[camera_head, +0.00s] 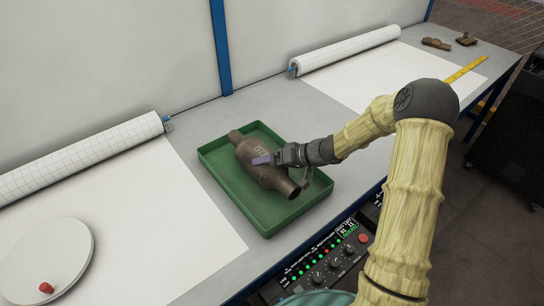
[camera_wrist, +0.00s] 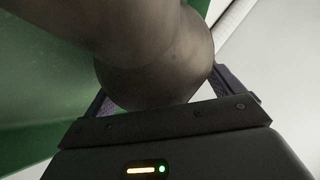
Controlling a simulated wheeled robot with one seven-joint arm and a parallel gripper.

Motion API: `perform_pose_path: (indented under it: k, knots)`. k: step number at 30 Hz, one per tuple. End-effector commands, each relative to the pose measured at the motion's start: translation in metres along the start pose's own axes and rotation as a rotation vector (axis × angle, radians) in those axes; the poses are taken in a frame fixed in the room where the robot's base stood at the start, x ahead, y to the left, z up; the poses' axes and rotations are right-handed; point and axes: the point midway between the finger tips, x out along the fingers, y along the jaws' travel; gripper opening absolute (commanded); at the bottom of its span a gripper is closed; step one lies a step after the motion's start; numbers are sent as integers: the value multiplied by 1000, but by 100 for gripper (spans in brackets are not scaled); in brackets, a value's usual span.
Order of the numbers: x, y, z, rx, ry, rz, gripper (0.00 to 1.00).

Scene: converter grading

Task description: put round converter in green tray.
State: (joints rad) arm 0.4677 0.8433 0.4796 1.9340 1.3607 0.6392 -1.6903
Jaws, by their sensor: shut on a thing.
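The round converter (camera_head: 261,161), a brown metal body with a pipe stub at each end, is in the green tray (camera_head: 222,181) in the head view. Its far stub lies over the tray's far rim area and its near stub points to the near right. My gripper (camera_head: 272,158) is at the converter's right side, shut on it. In the wrist view the converter (camera_wrist: 150,60) fills the space between my two fingers (camera_wrist: 160,95), with the green tray (camera_wrist: 40,90) behind it. I cannot tell whether the converter touches the tray floor.
A white turntable disc (camera_head: 62,250) with a red knob (camera_head: 46,288) is at the lower left. A control panel (camera_head: 330,255) runs along the bench front. Paper rolls (camera_head: 80,162) lie along the back. Two small brown parts (camera_head: 436,44) sit at the far right.

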Motion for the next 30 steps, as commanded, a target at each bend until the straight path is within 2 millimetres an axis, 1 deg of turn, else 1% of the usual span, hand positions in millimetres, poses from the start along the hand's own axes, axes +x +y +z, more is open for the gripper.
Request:
perform_pose_path:
  k: [3, 12, 13, 14, 23, 26, 30]
  knots:
    - [3, 1, 0, -4, 5, -5, 22]
    - [4, 2, 1, -5, 5, -5, 22]
    - [4, 5, 4, -2, 1, 0, 97]
    - [4, 4, 3, -1, 1, 0, 100]
    - [2, 4, 3, -1, 1, 1, 100]
    - [-6, 5, 3, -2, 3, 2, 100]
    - [-27, 5, 2, -3, 4, 3, 100]
